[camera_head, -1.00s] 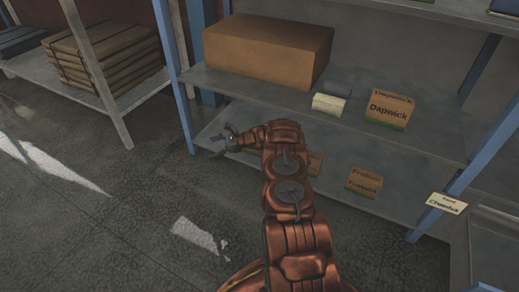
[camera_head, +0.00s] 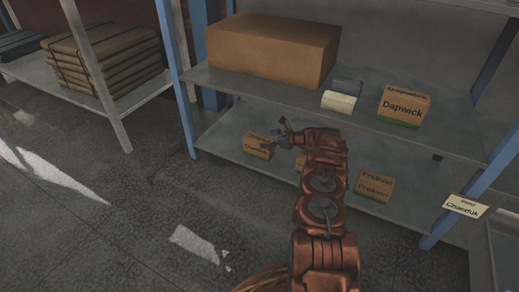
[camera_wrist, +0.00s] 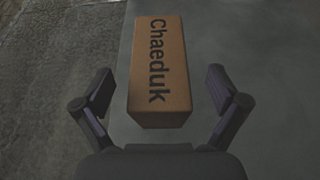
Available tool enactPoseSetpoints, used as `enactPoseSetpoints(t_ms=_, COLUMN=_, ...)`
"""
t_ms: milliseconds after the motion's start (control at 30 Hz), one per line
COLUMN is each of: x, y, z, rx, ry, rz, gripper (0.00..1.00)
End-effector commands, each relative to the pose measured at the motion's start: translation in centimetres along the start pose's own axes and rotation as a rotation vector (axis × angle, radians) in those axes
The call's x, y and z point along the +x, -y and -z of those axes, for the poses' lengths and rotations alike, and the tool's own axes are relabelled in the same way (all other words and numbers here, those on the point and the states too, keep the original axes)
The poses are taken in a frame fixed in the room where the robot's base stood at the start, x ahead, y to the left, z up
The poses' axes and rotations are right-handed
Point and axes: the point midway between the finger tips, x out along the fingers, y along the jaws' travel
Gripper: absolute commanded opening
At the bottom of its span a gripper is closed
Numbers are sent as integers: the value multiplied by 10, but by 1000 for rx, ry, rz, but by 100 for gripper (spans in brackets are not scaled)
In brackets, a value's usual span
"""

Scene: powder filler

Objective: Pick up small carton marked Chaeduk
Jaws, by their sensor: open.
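The small carton marked Chaeduk (camera_wrist: 159,65) is brown with dark lettering and lies between my open fingers in the wrist view, with a visible space on each side. My gripper (camera_wrist: 159,88) is open and empty. In the head view, my gripper (camera_head: 276,141) is over the lower shelf, just right of a small brown carton (camera_head: 257,148) near the shelf's left end. That carton's lettering is small and blurred there, but looks like Chaeduk.
The lower shelf (camera_head: 225,135) also holds a Frolivin-like carton (camera_head: 374,187) on the right. The upper shelf (camera_head: 290,93) above holds a large brown box (camera_head: 270,55), a cream roll (camera_head: 338,102) and a Dapwick carton (camera_head: 403,105). A blue post (camera_head: 184,115) stands at left.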

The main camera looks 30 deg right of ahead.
Motion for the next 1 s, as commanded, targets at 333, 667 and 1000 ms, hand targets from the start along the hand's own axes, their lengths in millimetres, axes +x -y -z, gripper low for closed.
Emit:
enactPoseSetpoints(t_ms=333, x=42, y=-2, z=0, rx=-2, ry=-1, rz=-1, gripper=97)
enactPoseSetpoints(t_ms=667, x=47, y=-1, z=-4, rx=-1, ry=0, rz=1, gripper=97)
enactPoseSetpoints(t_ms=1000, x=47, y=-1, z=-4, rx=-1, ry=0, rz=0, gripper=65)
